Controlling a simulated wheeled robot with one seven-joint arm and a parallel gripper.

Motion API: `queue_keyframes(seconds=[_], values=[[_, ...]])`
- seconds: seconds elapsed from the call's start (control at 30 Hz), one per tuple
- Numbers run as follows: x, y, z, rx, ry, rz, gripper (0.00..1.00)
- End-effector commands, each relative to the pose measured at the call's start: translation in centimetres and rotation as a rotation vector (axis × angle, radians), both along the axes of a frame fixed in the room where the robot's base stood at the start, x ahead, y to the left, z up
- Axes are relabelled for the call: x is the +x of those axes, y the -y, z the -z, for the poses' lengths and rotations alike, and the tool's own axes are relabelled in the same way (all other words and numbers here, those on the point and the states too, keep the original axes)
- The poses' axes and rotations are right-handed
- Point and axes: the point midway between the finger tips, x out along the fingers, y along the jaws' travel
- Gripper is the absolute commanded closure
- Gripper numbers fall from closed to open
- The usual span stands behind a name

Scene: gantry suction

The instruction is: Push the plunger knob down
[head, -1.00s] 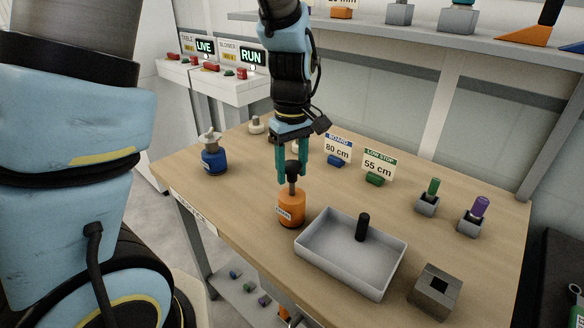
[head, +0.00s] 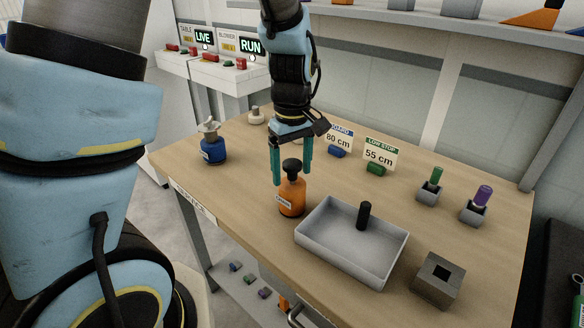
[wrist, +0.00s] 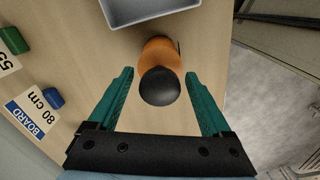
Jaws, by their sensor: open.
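The orange bottle (head: 292,196) stands upright on the wooden table and carries a black plunger knob (head: 291,165) on top. In the head view the knob sits low, just above the bottle's shoulder, with little stem showing. My gripper (head: 292,178) points down over the bottle with its two teal fingers spread, one on each side of the knob. In the wrist view the round black knob (wrist: 160,86) lies between the fingers, with visible gaps on both sides. The orange bottle (wrist: 160,50) shows behind it, partly hidden by the knob.
A grey tray (head: 330,252) holding a black peg (head: 364,215) stands just right of the bottle. A blue bottle (head: 212,150) stands to the left. A grey block (head: 437,281) with a square hole lies at the front right. Label signs (head: 378,155) stand behind.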

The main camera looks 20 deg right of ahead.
Motion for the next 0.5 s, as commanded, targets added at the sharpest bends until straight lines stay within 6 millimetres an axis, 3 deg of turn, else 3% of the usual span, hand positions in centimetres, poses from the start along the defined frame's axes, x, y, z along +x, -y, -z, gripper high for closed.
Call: queue_keyframes(seconds=[0.23,0.5], values=[[0.0,0.1,-1.4,-0.004,0.003,0.002,0.17],[0.1,0.1,-6.6,-0.006,0.005,0.001,0.17]])
